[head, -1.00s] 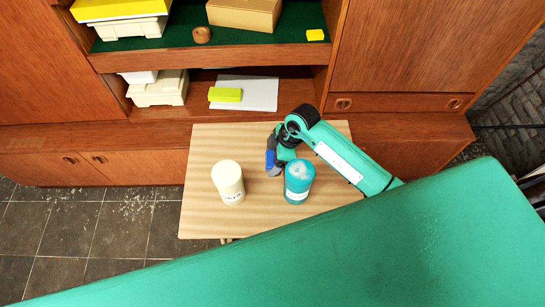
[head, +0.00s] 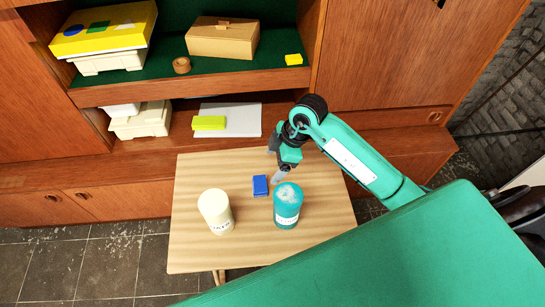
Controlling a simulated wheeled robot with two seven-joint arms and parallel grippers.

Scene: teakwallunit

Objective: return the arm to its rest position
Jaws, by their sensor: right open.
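My right arm, green with black joints, reaches in from the right over a small wooden table (head: 190,252). My right gripper (head: 277,168) is open and empty, above the back part of the table, just behind the teal canister. A blue block (head: 260,186) lies on the table in front of and a little left of the gripper, apart from it. The teal canister (head: 287,207) stands upright to the block's right. A cream canister (head: 215,212) stands upright to its left. My left gripper is not in view.
A teak wall unit (head: 395,60) stands behind the table. Its shelves hold a cardboard box (head: 222,38), a tape roll (head: 181,65), a small yellow block (head: 293,59), pale bins (head: 140,120), and a yellow-green block (head: 209,123) by a white sheet (head: 243,118). The table's left part is clear.

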